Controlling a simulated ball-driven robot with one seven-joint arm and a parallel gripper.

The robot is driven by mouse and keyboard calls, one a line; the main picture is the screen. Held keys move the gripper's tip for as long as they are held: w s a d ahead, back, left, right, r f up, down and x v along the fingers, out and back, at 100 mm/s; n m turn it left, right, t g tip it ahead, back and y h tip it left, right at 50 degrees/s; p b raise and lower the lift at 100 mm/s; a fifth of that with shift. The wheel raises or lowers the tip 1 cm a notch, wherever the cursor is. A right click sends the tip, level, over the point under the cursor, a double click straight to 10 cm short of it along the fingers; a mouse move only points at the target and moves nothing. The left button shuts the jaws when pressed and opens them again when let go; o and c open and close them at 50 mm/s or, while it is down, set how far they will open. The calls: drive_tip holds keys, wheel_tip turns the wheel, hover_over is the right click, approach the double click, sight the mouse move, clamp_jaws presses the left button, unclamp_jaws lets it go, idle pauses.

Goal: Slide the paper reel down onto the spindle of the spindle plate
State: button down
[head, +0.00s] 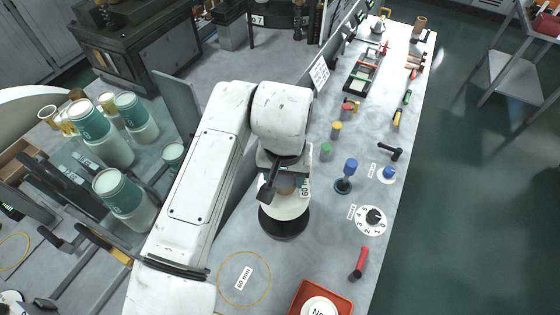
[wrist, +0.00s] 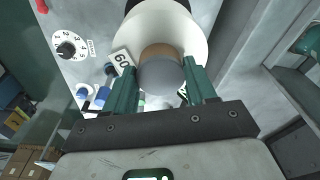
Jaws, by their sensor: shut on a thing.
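The white paper reel (head: 277,207) is below my gripper (head: 286,180), with a brown core at its middle. In the wrist view the reel (wrist: 197,42) lies beyond the green fingers of my gripper (wrist: 162,85). The fingers are shut on a grey-ended, brown hub at the reel's centre. The dark round spindle plate (head: 283,228) shows under the reel, and a black edge of it shows at the top of the wrist view. The reel hides the spindle, and I cannot tell whether the reel touches the plate.
A yellow ring with a 60 mm label (head: 243,278) lies in front on the bench. A red tray (head: 322,298) is at the front edge. A blue-knobbed stand (head: 346,175), a numbered dial (head: 371,219) and a red-handled tool (head: 358,263) stand to the right.

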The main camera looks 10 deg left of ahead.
idle(0.4)
drive_tip(key=shift+f+b, duration=1.05)
drive_tip(key=shift+f, duration=1.2)
drive_tip(key=shift+f+b, duration=0.65)
drive_tip(key=shift+f, duration=1.55)
idle(1.4)
unclamp_jaws()
drive_tip(key=shift+s, duration=0.1)
idle(0.6)
